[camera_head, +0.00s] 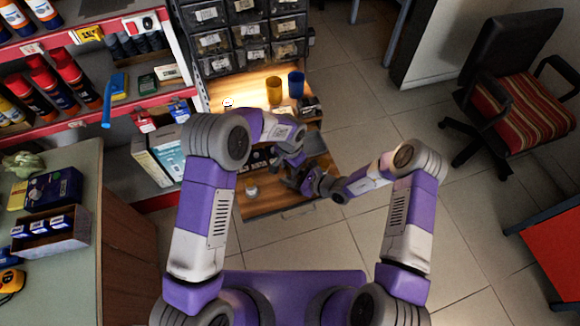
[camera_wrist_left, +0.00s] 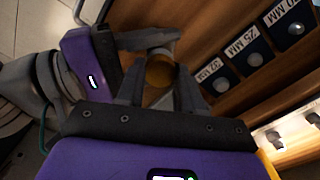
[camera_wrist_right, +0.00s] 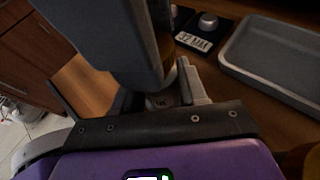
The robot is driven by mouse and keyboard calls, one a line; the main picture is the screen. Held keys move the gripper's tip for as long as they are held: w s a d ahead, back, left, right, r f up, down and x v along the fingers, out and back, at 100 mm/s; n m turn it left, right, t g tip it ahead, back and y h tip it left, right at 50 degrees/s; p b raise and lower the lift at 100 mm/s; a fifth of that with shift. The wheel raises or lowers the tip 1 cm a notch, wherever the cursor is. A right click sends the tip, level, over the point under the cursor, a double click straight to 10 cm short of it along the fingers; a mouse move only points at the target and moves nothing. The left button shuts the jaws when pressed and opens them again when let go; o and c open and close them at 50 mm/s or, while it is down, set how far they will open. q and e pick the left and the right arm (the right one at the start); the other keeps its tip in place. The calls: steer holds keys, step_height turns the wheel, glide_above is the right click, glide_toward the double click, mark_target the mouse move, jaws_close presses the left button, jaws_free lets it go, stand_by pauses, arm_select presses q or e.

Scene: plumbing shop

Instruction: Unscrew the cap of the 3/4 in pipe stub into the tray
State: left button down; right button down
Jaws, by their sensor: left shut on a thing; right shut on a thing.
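My two grippers meet over the wooden bench, close together in the head view. In the left wrist view, my left gripper (camera_wrist_left: 160,92) is shut on a brass-coloured round piece (camera_wrist_left: 158,72), which looks like the pipe stub. My right gripper's fingers close just beyond it around a paler end, probably the cap. In the right wrist view, my right gripper (camera_wrist_right: 165,98) is shut on this end, and the left gripper's grey body hides much of the stub. The grey tray (camera_wrist_right: 262,75) lies on the bench at the right. The join between stub and cap is not clear.
Dark blocks with size labels stand on the bench, such as the 25 MM block (camera_wrist_left: 240,55) and the 32 MM block (camera_wrist_right: 200,28). A yellow cup (camera_head: 274,90) and a blue cup (camera_head: 296,84) stand farther back, below dark drawers (camera_head: 243,37).

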arm_select(q)
steer(key=shift+r, duration=0.85)
steer(key=shift+r, duration=2.05)
arm_select(e)
steer(key=c, duration=0.5)
jaws_free()
